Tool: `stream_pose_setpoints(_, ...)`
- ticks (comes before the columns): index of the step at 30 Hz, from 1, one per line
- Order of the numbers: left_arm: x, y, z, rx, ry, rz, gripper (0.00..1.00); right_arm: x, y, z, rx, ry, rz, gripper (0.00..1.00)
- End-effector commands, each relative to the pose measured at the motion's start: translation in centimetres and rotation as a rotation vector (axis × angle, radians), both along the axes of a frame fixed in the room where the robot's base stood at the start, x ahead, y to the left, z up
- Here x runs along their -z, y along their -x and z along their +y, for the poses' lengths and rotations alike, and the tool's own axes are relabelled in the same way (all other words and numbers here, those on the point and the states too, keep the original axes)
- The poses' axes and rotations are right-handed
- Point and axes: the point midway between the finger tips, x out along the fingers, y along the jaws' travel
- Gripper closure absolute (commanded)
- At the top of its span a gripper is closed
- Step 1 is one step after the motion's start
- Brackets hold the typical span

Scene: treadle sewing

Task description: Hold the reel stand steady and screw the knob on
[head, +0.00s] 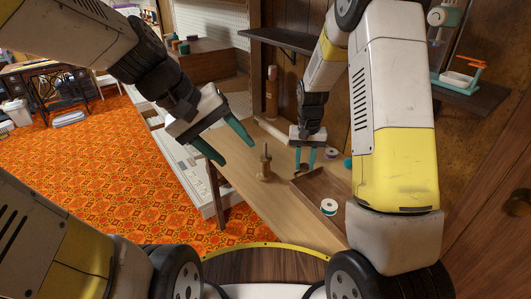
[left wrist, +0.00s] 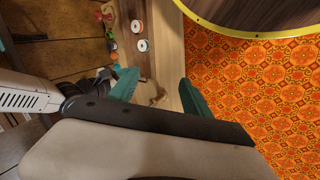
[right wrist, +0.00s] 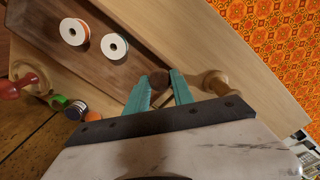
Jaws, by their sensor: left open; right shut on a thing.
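The wooden reel stand (head: 264,165) stands upright on the light bench, with a round base and a thin post. It also shows in the right wrist view (right wrist: 215,82), right of the fingers. In the left wrist view the stand (left wrist: 157,92) is partly hidden behind my gripper. My left gripper (head: 238,153) is open and empty, above and left of the stand, apart from it. My right gripper (head: 305,165) is to the right of the stand, over the brown tray. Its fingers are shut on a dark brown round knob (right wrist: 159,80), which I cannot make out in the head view.
The brown tray (head: 318,187) lies on the bench (head: 240,172), right of the stand. White reels (right wrist: 74,31) (right wrist: 114,46) lie in it. Small coloured spools (right wrist: 75,110) and a red turned piece (right wrist: 10,88) are beyond it. The bench's left edge drops to orange carpet.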

Motion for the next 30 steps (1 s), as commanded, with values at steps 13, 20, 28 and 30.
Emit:
stream_pose_setpoints(13,5.9,-10.5,-6.9,-0.471,0.609,0.571,0.43,-4.0,-6.6,5.4,0.159,0.002,-0.004,1.0)
stream_pose_setpoints(20,12.1,-17.8,-6.4,-0.81,0.876,0.771,0.43,-6.4,-9.2,8.4,0.245,-0.001,-0.005,1.0)
stream_pose_setpoints(28,22.4,-23.9,-2.5,-1.225,1.1,0.882,0.43,-9.0,-11.1,11.5,0.338,-0.004,-0.003,1.0)
stream_pose_setpoints(30,24.6,-24.5,-1.5,-1.304,1.132,0.889,0.43,-9.4,-11.4,12.0,0.355,-0.004,-0.001,1.0)
